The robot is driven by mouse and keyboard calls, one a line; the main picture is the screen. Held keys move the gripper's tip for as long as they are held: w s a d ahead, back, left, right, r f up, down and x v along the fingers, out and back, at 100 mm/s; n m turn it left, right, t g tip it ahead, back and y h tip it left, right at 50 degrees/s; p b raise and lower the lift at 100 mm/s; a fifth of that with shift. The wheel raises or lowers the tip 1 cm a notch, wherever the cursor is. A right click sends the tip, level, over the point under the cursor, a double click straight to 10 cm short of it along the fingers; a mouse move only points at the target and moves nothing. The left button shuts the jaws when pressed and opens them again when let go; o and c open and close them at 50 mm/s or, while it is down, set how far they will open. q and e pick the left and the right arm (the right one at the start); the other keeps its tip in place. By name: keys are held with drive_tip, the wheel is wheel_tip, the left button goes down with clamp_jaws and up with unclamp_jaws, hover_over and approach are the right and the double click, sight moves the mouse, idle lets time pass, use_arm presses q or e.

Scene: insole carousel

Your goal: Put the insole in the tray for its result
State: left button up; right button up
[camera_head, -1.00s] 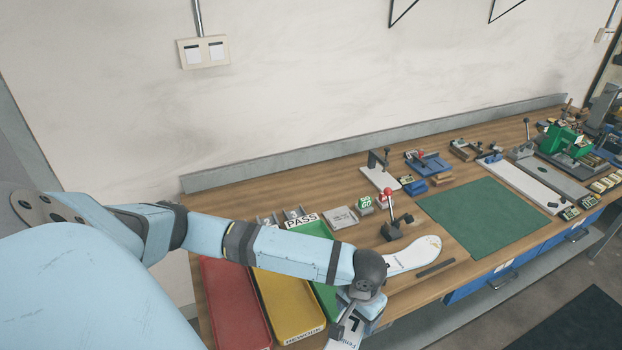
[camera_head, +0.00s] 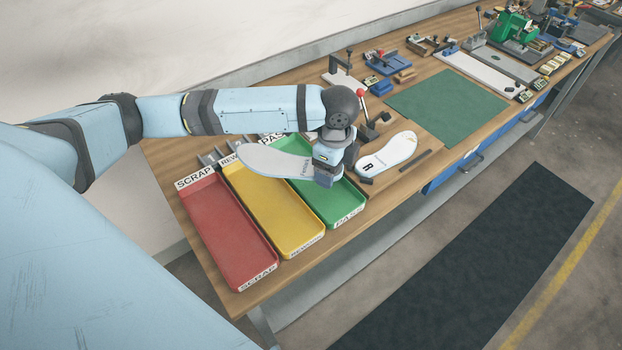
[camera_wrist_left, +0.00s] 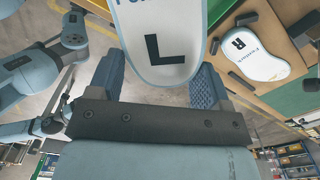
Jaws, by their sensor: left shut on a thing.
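My left gripper (camera_head: 328,172) is shut on a white insole (camera_head: 272,161), holding it by the heel end. The insole extends left over the far parts of the yellow and green trays. In the left wrist view the held insole (camera_wrist_left: 163,45) shows a black L between the fingers. The red SCRAP tray (camera_head: 228,232), yellow REWORK tray (camera_head: 272,212) and green PASS tray (camera_head: 337,210) stand side by side, with no insole seen in them. Another insole, marked R (camera_head: 388,155), lies on the bench right of the trays. My right gripper is not in view.
A red-knobbed lever fixture (camera_head: 367,125) stands just behind the R insole. A green mat (camera_head: 447,106) lies farther right, bare. A dark strip (camera_head: 416,160) lies near the bench front. Several fixtures stand along the back.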

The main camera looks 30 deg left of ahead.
sight(332, 207)
use_arm(q)
drive_tip(key=r+m, duration=0.1)
drive_tip(key=m, duration=0.1)
drive_tip(key=w+r+m, duration=0.1)
drive_tip(key=m, duration=0.1)
drive_tip(key=r+m, duration=0.1)
drive_tip(key=m, duration=0.1)
drive_tip(key=shift+w+r+b, duration=0.25)
drive_tip(key=shift+w+b, duration=0.15)
drive_tip(key=shift+w+a+r+m, duration=0.15)
drive_tip(key=shift+r+m, duration=0.35)
drive_tip(key=shift+m, duration=0.5)
drive_tip(key=shift+f, duration=0.15)
drive_tip(key=shift+m, duration=0.3)
wheel_tip(332, 207, down, 19)
drive_tip(key=shift+f+p, duration=0.2)
drive_tip(key=shift+p, duration=0.3)
drive_tip(key=shift+f, duration=0.15)
